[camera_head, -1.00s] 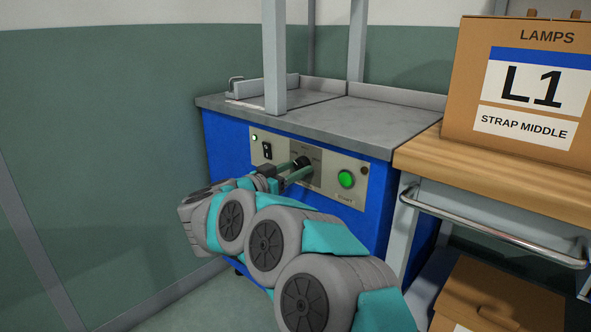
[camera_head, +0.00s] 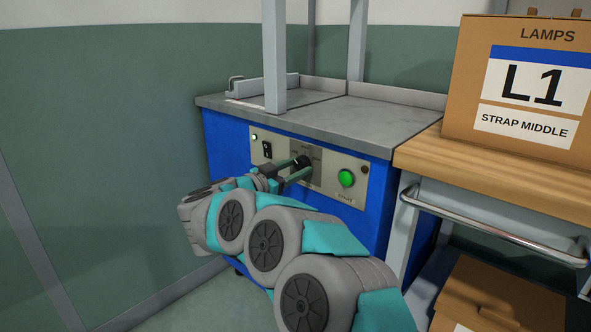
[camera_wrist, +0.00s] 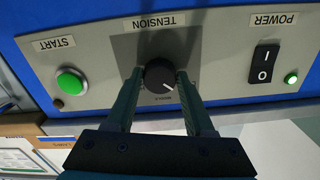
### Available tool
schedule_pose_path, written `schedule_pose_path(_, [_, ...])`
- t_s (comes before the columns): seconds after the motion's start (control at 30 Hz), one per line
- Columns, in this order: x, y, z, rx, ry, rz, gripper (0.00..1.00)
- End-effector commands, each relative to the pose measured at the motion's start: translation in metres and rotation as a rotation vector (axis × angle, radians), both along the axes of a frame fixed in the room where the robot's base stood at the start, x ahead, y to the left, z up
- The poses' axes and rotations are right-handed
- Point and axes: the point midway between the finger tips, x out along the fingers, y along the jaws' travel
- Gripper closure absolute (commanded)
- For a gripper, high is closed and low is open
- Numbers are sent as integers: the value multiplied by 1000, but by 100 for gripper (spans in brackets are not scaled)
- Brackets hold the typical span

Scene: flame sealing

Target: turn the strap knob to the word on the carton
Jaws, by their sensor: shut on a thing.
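The carton (camera_head: 465,100) stands on the wooden bench at the right and reads "LAMPS", "L1" and "STRAP MIDDLE". The black round strap knob (camera_wrist: 160,75) is on the grey tension plate of the blue machine's panel; it also shows in the head view (camera_head: 302,161). My gripper (camera_wrist: 161,79) is shut on the knob, one finger on each side. In the wrist view the panel appears upside down. The knob's white pointer aims to the lower right, a little to the right of a small word (camera_wrist: 161,99) directly below the knob. That word is too small to read surely.
A green start button (camera_head: 346,178) and a black power switch (camera_head: 267,150) flank the knob on the panel. The machine's grey top (camera_head: 370,120) is mostly clear, with upright posts. The wooden bench (camera_head: 500,170) with a metal rail stands close on the right.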

Motion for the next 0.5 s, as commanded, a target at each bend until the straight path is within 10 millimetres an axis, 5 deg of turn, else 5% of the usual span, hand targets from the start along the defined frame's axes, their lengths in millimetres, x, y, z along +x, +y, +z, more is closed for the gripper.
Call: schedule_pose_path(0.5, [0, 1, -4, 378, -292, -1, 100])
